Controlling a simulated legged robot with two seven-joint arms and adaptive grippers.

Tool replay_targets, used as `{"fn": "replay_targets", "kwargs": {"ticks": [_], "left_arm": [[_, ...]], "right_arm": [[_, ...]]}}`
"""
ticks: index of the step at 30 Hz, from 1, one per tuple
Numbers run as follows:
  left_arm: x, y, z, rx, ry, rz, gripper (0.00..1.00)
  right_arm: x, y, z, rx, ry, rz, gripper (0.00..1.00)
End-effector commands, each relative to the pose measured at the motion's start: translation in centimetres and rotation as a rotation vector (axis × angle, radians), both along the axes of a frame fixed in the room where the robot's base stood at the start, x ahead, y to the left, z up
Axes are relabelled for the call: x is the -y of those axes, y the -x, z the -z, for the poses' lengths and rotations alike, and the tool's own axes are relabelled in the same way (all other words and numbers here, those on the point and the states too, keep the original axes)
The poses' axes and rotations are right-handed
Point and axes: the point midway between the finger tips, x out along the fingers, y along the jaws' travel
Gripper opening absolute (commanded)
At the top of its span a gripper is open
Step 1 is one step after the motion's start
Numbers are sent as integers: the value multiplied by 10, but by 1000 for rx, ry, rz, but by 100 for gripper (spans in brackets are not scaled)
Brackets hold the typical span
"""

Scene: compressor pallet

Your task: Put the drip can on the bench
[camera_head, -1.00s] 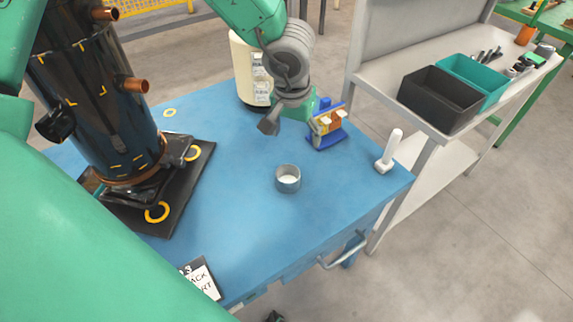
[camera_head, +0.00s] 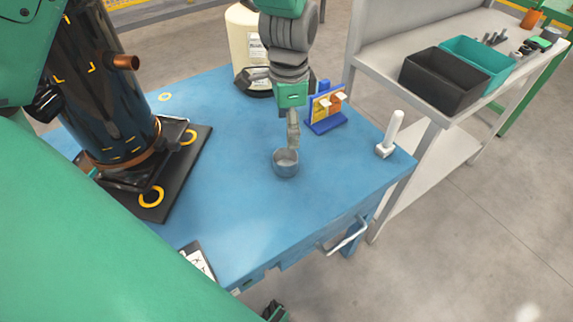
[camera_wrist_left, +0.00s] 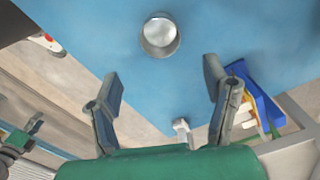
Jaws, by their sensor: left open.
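The drip can (camera_head: 286,168) is a small grey metal cup standing upright on the blue cart top (camera_head: 245,225). It also shows in the left wrist view (camera_wrist_left: 160,36), beyond the fingertips. My left gripper (camera_head: 293,143) points down close above the can's back rim; contact cannot be told. In the left wrist view its two fingers (camera_wrist_left: 162,73) are wide apart with nothing between them. The grey bench (camera_head: 440,122) stands right of the cart. A dark and green part at the bottom edge (camera_head: 274,311) may be my right gripper; its jaws cannot be made out.
A black bin (camera_head: 443,86) and a teal bin (camera_head: 482,60) stand on the bench, with small items behind them. On the cart are a dark compressor (camera_head: 105,90), a cream jug (camera_head: 243,40), a blue holder (camera_head: 326,112) and a white upright piece (camera_head: 391,135).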

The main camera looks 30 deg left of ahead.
Motion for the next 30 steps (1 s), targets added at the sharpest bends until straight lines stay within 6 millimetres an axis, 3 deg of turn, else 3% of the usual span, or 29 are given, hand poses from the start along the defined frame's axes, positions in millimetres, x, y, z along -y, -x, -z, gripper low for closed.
{"fn": "replay_targets", "kwargs": {"ticks": [1, 6, 13, 21, 30], "left_arm": [[0, 1, 15, -4, 0, 1, 69], [0, 0, 43, 0, 1, 1, 69], [-1, 1, 58, 2, 1, 1, 69], [-4, 4, 98, -1, 2, 0, 69], [-4, 4, 105, 4, 2, 1, 69]], "right_arm": [[0, 0, 5, 0, 0, 0, 40], [0, 0, 12, 0, 0, 0, 40], [0, 0, 15, 0, 0, 0, 40], [0, 0, 29, 0, 0, 0, 40], [0, 0, 30, 0, 0, 0, 40]]}}
